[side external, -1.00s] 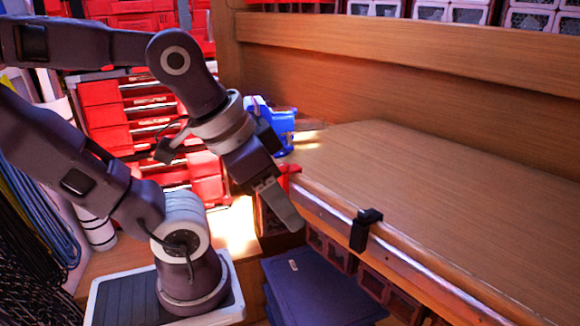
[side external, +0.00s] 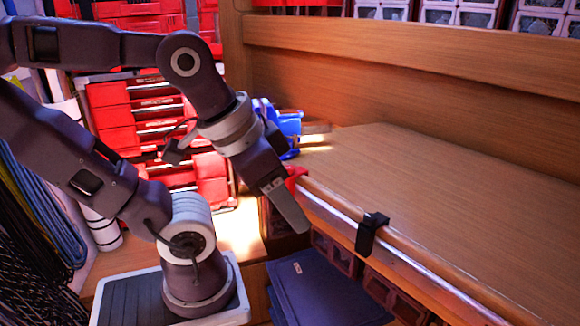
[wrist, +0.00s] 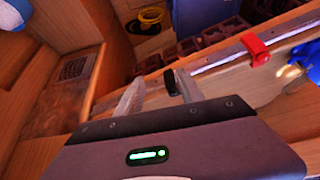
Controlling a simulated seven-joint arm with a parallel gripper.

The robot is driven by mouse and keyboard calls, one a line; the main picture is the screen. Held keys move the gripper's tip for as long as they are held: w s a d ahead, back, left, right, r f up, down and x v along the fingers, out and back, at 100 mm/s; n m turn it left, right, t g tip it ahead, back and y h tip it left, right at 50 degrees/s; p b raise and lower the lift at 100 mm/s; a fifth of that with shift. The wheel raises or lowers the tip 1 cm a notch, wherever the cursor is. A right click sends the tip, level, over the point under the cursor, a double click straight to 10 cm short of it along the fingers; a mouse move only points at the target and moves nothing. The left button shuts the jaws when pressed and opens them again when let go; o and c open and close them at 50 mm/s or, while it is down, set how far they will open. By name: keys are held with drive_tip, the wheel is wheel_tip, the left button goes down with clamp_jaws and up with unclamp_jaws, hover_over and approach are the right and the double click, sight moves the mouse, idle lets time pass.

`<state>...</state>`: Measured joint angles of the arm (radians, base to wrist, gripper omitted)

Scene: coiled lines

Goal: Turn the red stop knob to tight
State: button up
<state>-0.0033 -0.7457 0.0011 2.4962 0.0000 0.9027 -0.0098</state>
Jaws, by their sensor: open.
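A small red part, likely the red stop knob (wrist: 256,48), sits on the metal rail along the bench edge in the wrist view. In the side view a red part (side external: 296,178) shows at the near bench corner, partly behind my gripper. My gripper (side external: 297,212) is tilted downward beside the front edge of the bench. In the wrist view my gripper (wrist: 157,78) has its two fingers apart with nothing held between them. The red part is off to the right of the fingers, apart from them. I cannot read any marking on it.
A black clamp (side external: 370,232) sits on the bench edge, right of my gripper; a dark piece also shows beyond the fingers. A blue object (side external: 286,125) stands at the bench's back left. Blue folded material (side external: 325,292) lies below. The wooden bench top (side external: 430,190) is clear.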

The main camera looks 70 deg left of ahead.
drive_tip(key=w+a+r+n+g, duration=0.2)
drive_tip(key=w+a+n, duration=0.3)
drive_tip(key=n, duration=0.2)
drive_tip(key=n+g, duration=0.4)
drive_tip(key=n, duration=1.3)
hover_over(291, 168)
drive_tip(key=shift+d+f, duration=0.15)
drive_tip(key=shift+f, duration=0.45)
drive_tip(key=f, duration=0.6)
drive_tip(key=shift+a+f, duration=0.25)
drive_tip(key=shift+f, duration=0.35)
drive_tip(key=shift+c, duration=0.4)
clamp_jaws()
